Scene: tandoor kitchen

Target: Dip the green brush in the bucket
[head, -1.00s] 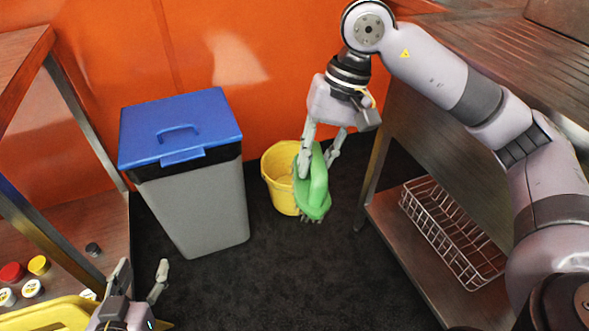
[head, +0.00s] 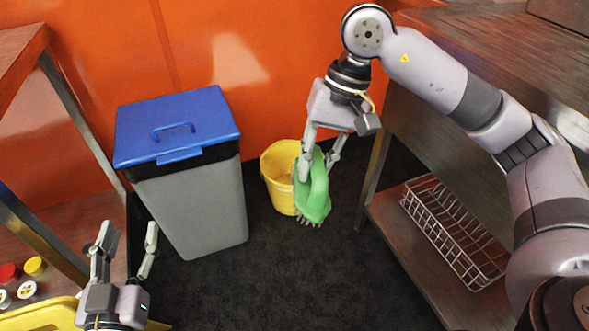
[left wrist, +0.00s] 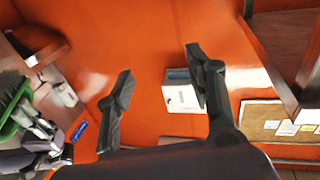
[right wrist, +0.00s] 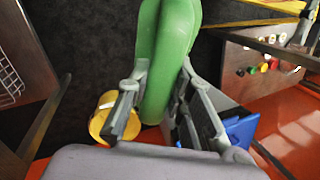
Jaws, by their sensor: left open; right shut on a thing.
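The green brush (head: 318,192) hangs in my right gripper (head: 318,158), bristles pointing down. It also shows in the right wrist view (right wrist: 165,60), where the gripper's fingers (right wrist: 155,110) are shut on its handle. The yellow bucket (head: 277,180) stands on the dark floor against the orange wall. In the head view the brush overlaps the bucket's right side and appears in front of it, outside its opening. The bucket also shows in the right wrist view (right wrist: 100,125). My left gripper (head: 125,240) is open and empty at the lower left; its fingers show in the left wrist view (left wrist: 160,75).
A grey bin (head: 200,205) with a blue lid (head: 175,125) stands left of the bucket. A wire basket (head: 450,230) sits on the low shelf at right. Jars (head: 35,266) and a yellow tray (head: 45,318) are at lower left. Dark floor in front is clear.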

